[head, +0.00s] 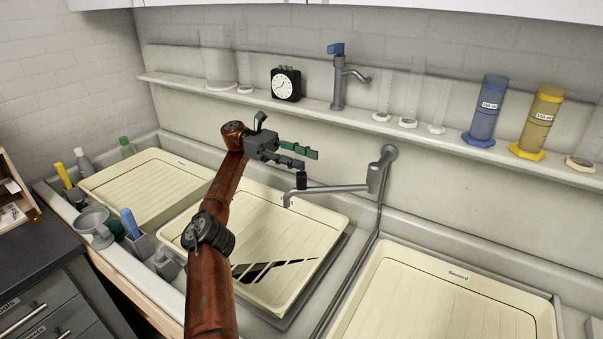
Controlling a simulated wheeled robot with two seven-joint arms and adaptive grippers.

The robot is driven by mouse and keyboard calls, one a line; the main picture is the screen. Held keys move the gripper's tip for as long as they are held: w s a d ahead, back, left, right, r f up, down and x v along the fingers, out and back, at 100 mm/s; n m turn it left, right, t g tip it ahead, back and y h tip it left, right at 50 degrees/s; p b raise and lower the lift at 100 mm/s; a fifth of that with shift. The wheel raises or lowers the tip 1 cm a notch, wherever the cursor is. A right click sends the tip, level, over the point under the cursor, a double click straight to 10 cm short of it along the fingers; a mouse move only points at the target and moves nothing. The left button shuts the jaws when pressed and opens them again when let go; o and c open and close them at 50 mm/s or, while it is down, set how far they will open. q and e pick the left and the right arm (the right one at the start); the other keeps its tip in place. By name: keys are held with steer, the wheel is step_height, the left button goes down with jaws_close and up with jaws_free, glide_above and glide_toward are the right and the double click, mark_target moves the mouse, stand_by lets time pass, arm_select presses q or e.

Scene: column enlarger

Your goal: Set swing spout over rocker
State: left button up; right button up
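The grey swing spout (335,188) comes off a wall fitting on the right and reaches left. Its down-turned tip is over the upper right part of the middle cream tray (190,236). A short black upright piece (302,180) stands on the spout near its tip. The middle tray rests on a grey base (312,292), which looks like the rocker; most of it is hidden under the tray. My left gripper (311,160) is open and empty, its fingers pointing right, just above the black piece in the picture. Contact is not visible. My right gripper is out of view.
Another cream tray (128,205) lies at left, and one labelled Second (456,276) at right. A shelf behind (340,112) carries a clock (286,84), a small tap (339,85) and several cylinders. Cups and bottles crowd the left sink edge.

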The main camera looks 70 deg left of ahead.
arm_select(q)
steer(key=shift+r, duration=1.9)
steer(key=shift+c, duration=0.6)
